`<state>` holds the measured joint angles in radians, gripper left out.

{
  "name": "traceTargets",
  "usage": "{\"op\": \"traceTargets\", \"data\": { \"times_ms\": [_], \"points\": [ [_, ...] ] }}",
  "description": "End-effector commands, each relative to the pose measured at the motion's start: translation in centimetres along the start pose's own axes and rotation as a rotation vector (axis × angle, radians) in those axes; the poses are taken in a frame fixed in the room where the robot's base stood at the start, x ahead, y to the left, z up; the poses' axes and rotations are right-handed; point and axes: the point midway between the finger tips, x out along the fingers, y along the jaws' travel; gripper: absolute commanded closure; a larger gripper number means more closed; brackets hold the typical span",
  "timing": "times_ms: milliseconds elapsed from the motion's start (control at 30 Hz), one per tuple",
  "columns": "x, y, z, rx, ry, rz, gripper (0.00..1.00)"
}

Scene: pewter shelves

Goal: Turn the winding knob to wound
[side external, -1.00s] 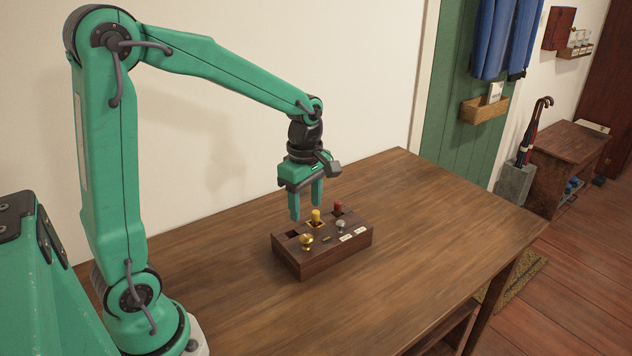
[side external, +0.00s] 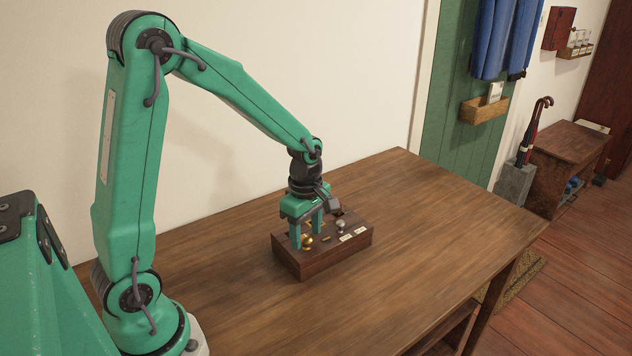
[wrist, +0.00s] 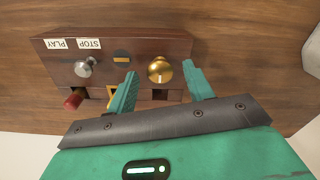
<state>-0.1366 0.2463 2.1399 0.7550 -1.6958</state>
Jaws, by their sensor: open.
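The dark wooden box (side external: 334,256) sits on the table. Its brass knob, taken as the winding knob (side external: 308,242), is at the left end of the top. In the wrist view the brass knob (wrist: 160,70) lies between the two spread fingers of my gripper (wrist: 160,76). A gap shows on both sides of it. My gripper (side external: 307,237) points down over the box, open. A dark disc with a brass bar (wrist: 122,58) is beside the knob. No wound label is readable.
A silver knob (wrist: 85,67) is on the same box near STOP and PLAY labels (wrist: 72,43). A red peg (wrist: 74,99) stands behind it; the yellow peg is mostly hidden by my gripper. The table (side external: 440,230) is clear to the right.

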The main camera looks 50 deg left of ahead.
Motion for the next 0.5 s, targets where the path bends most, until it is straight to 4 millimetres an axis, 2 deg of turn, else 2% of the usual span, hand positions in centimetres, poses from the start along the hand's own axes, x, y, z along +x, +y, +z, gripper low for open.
{"op": "traceTargets", "data": {
  "times_ms": [167, 400, 500],
  "points": [
    [0.0, -0.01, 0.0, 0.0, 0.0, 0.0, 0.48],
    [-0.02, -0.01, 0.0, 0.0, 0.0, 0.0, 0.93],
    [-0.03, -0.02, 0.0, 0.001, 0.0, 0.0, 0.93]
  ]
}}
